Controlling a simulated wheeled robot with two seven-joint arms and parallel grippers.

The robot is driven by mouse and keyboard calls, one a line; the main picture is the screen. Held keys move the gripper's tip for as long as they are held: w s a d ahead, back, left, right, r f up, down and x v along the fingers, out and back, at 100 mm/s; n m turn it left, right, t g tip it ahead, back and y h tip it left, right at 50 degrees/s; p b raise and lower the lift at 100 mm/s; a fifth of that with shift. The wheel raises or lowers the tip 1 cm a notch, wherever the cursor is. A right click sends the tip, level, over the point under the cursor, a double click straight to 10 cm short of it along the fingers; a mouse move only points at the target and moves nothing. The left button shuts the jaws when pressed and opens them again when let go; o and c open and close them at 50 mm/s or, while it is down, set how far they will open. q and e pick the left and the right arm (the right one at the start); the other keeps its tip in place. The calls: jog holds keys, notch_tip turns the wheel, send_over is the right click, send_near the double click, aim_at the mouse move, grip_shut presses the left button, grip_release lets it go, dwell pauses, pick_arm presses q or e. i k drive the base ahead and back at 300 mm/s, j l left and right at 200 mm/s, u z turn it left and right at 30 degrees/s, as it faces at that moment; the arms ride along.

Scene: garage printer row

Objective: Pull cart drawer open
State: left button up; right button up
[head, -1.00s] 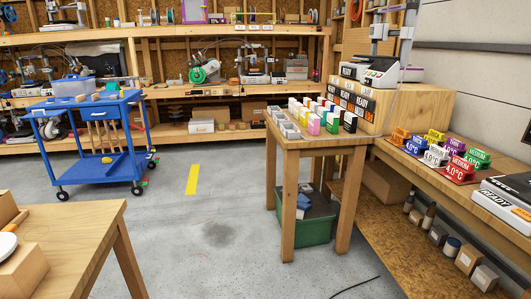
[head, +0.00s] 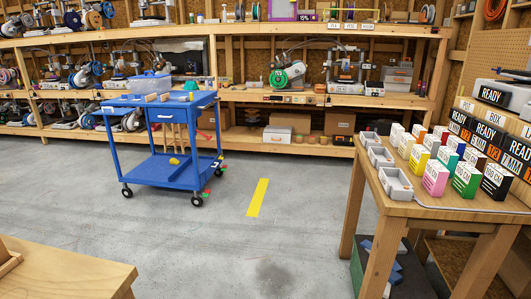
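A blue wheeled cart (head: 130,165) stands on the concrete floor left of centre in the head view, some distance ahead of me. Its drawer (head: 166,115) is under the right part of the cart top, with a small light handle on its front, and looks shut. A clear bin with a blue lid and several small items sit on the cart top. A small yellow item lies on its lower shelf. Neither of my grippers shows in the view.
A wooden table (head: 450,208) with grey trays and coloured boxes stands at the right. Another wooden table (head: 70,278) is at the near left. Open floor (head: 230,235) with a yellow stripe (head: 258,197) lies between. Shelves with printers (head: 290,97) line the back wall.

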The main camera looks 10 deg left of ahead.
aim_at(162, 114)
jog(key=i+j+u, duration=0.1)
jog(key=i+u, duration=0.15)
jog(key=i, duration=0.25)
jog(key=i+u, duration=0.2)
jog(key=i, duration=0.3)
jog(key=i+u, duration=0.25)
jog(key=i, duration=0.25)
jog(key=i+l+u, duration=0.25)
jog(key=i, duration=0.25)
jog(key=i+l+u, duration=0.25)
jog(key=i, duration=0.25)
